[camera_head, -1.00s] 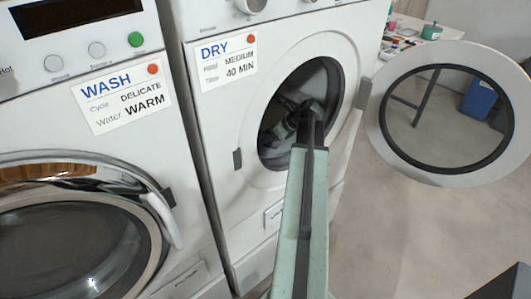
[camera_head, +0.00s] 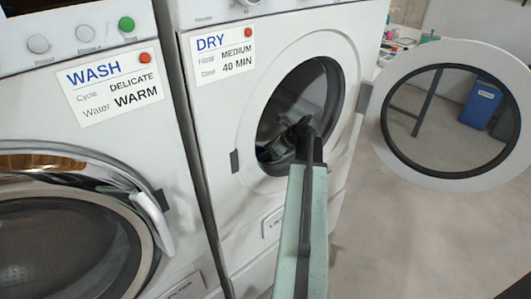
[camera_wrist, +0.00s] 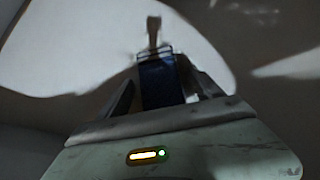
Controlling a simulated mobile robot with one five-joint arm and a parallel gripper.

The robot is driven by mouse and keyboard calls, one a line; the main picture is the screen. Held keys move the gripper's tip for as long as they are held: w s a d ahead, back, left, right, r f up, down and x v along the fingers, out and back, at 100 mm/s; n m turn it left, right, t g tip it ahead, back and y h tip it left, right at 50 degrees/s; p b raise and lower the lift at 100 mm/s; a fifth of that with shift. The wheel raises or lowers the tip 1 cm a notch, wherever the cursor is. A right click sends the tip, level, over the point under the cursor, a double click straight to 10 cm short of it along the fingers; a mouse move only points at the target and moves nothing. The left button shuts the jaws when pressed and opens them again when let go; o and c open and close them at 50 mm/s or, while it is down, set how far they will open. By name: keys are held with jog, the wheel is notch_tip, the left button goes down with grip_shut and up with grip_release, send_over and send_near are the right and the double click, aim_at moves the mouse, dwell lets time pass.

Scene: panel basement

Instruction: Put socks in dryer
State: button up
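The dryer (camera_head: 215,130), labelled DRY, has its round door (camera_head: 385,165) swung wide open to the right. Its drum opening (camera_head: 345,95) faces me. My gripper (camera_head: 282,148) is inside the opening, at its lower part, with my arm reaching in from below. In the wrist view, my gripper's fingers (camera_wrist: 160,95) show as shapes to the left and right. A dark blue thing (camera_wrist: 157,85) shows between them. I cannot tell whether it is a sock or whether they grip it. I can make out no sock clearly. The drum floor is mostly hidden.
The washer (camera_head: 180,245), labelled WASH, stands left of the dryer with its round door (camera_head: 60,240) at the lower left. A table (camera_head: 405,38) with small items and a blue bin (camera_head: 481,103) are behind the dryer door. The floor at right is clear.

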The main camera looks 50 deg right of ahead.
jog(key=shift+r, duration=0.15)
jog(key=p+v, duration=0.9)
jog(key=v, duration=0.3)
jog(key=shift+d, duration=0.1)
